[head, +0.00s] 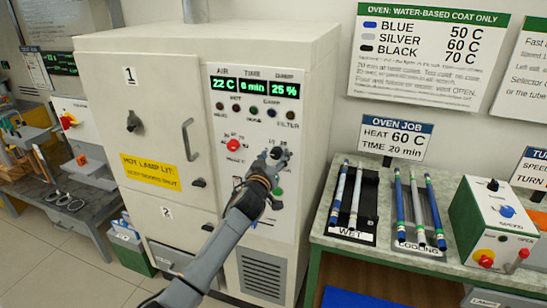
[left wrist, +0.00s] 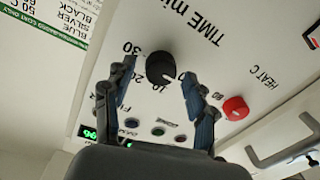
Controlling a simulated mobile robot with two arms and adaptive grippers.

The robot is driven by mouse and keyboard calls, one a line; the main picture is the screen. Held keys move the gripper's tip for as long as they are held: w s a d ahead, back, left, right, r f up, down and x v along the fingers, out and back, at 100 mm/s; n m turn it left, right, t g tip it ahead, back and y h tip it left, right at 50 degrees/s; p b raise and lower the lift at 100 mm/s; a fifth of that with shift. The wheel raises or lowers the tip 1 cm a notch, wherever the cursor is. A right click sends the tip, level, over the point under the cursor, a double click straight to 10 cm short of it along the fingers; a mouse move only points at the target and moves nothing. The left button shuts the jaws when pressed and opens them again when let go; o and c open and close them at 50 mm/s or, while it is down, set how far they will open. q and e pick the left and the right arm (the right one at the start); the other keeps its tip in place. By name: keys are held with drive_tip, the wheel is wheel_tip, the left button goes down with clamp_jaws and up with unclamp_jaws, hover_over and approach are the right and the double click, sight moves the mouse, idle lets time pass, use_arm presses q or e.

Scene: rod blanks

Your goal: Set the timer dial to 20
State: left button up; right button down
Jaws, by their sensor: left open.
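In the head view my left gripper (head: 271,158) is at the panel and mostly hides the dial. The oven display (head: 254,87) reads 22 C, 0 min and 25 %. My right gripper is not in view.
A red heat knob (left wrist: 235,108) sits beside the dial. Indicator lamps (head: 254,111) run under the display. An oven job card (head: 394,136) reads 60 C, 20 min. Right of the oven, a bench holds a wet rack (head: 347,238), a cooling rack (head: 421,248) and a green-and-white box (head: 482,222).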

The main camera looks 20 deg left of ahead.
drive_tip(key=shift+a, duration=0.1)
use_arm(q)
drive_tip(key=c, duration=1.1)
drive_tip(key=shift+c, duration=0.2)
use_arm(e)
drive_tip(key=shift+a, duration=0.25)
